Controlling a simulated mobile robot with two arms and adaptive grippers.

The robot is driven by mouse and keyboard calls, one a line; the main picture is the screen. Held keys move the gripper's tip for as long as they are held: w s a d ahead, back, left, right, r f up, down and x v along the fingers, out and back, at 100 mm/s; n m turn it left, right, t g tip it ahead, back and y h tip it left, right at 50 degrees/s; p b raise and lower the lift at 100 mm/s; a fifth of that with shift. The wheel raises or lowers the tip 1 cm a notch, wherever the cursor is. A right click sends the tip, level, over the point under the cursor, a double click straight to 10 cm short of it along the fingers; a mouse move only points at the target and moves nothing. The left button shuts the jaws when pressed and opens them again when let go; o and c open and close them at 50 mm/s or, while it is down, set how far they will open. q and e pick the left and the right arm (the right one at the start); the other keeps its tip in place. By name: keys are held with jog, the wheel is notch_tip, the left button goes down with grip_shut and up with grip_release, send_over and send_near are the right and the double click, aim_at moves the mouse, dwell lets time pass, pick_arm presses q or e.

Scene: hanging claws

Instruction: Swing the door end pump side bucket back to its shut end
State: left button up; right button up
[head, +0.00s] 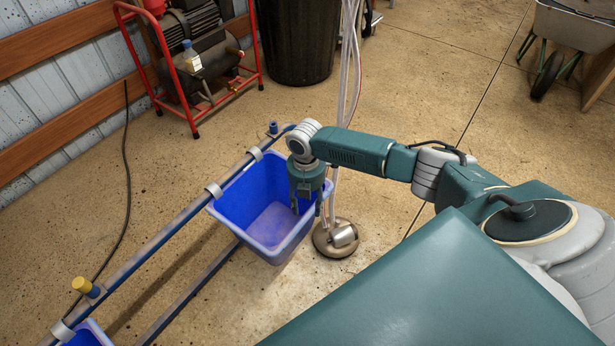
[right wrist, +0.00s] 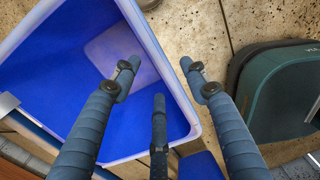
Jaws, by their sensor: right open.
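A blue bucket (head: 225,197) hangs by grey clips from the blue rail, open side up and empty. A corner of a second blue bucket (head: 88,335) shows at the bottom left. My right gripper (head: 300,205) points down at the right rim of the first bucket. In the right wrist view my right gripper (right wrist: 160,72) has its fingers spread, and the rim of the bucket (right wrist: 60,75) passes between them; I cannot tell whether they touch it. My left gripper is not in view.
The blue rail (head: 150,245) has a yellow-topped peg (head: 87,288) and a blue peg (head: 273,128). A round metal base (head: 325,240) with hoses stands right of the bucket. A red-framed pump (head: 190,50), black bin (head: 297,40) and wheelbarrow (head: 575,30) stand behind.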

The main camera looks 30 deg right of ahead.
notch_tip(320, 180, up, 9)
jog(key=shift+r, duration=0.15)
dwell(0.6)
